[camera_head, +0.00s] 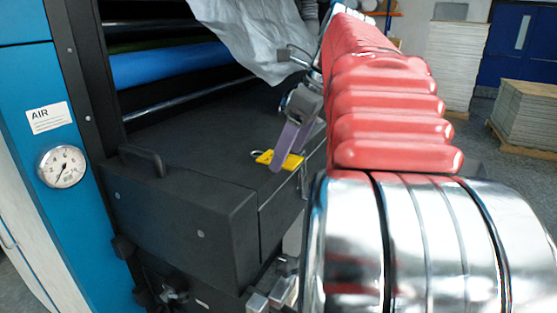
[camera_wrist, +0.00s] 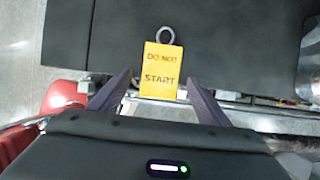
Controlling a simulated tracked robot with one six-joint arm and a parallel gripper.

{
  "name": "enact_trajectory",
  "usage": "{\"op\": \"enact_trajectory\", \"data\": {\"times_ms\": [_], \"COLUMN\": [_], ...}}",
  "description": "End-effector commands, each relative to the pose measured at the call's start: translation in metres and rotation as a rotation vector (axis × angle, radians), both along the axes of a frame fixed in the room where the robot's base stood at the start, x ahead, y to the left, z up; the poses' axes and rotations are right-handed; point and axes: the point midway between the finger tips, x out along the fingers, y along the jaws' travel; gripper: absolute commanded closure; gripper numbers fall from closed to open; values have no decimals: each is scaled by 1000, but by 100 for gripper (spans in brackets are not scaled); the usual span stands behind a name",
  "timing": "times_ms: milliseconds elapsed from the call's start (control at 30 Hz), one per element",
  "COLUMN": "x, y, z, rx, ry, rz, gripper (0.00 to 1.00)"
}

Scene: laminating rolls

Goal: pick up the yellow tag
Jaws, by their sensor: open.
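The yellow tag (camera_head: 279,160) lies on the dark top of the machine housing, near its right edge in the head view. In the wrist view the yellow tag (camera_wrist: 160,71) reads "DO NOT START" and has a metal ring (camera_wrist: 165,35) at its far end. My gripper (camera_wrist: 158,80) is open, with one purple-grey finger on each side of the tag's near end and gaps between. In the head view my gripper (camera_head: 292,150) is at the tag, and one finger hides part of it. I cannot tell the gripper's exact height above the surface.
The dark housing (camera_head: 200,150) has a handle (camera_head: 142,160) on its front left. Blue and metal rollers (camera_head: 170,64) and a hanging pale sheet (camera_head: 255,35) are behind. A blue panel with a gauge (camera_head: 62,166) stands at left. Paper stacks (camera_head: 525,112) stand at far right.

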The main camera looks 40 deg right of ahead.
Motion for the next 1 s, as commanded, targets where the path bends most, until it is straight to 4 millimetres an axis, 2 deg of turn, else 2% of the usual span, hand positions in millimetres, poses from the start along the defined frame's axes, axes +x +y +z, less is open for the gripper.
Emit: {"op": "enact_trajectory", "data": {"times_ms": [67,700,1000], "x": [0,0,0], "y": [0,0,0], "z": [0,0,2], "rx": [0,0,0], "ry": [0,0,0], "rz": [0,0,1], "gripper": [30,74,74]}}
